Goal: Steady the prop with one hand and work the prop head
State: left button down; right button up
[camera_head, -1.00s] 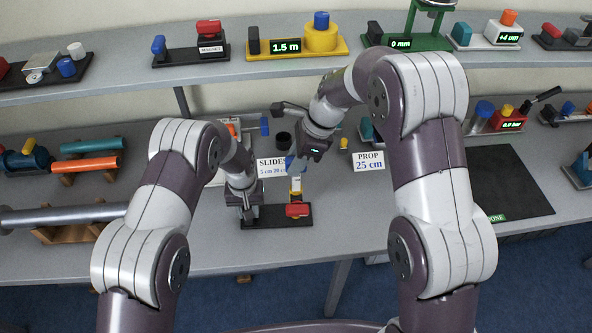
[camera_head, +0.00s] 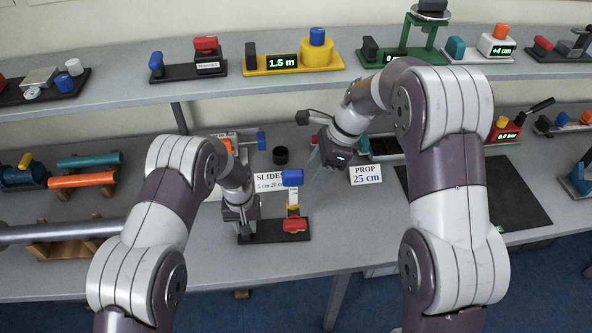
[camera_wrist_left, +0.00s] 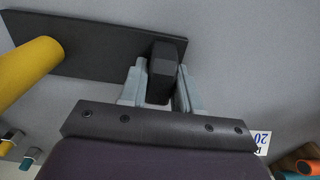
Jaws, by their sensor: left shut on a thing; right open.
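The prop stands on a black base (camera_head: 262,238). It has a yellow and white column (camera_head: 293,203), a blue head (camera_head: 292,178) on top and a red block (camera_head: 295,225) at the column's foot. My left gripper (camera_head: 243,230) is down at the left end of the base. In the left wrist view its fingers are shut on a dark upright block (camera_wrist_left: 163,72) of the prop, with the black base (camera_wrist_left: 95,38) and yellow column (camera_wrist_left: 28,72) to the left. My right gripper (camera_head: 320,182) is open and apart from the blue head, to its right.
A black mat (camera_head: 500,195) lies on the right. Pipe pieces (camera_head: 82,179) lie on the left. The shelf above holds several devices.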

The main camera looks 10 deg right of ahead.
jog(key=d, duration=0.7)
jog(key=shift+s, duration=0.15)
pick_arm(q)
jog(key=c, duration=0.7)
grip_release()
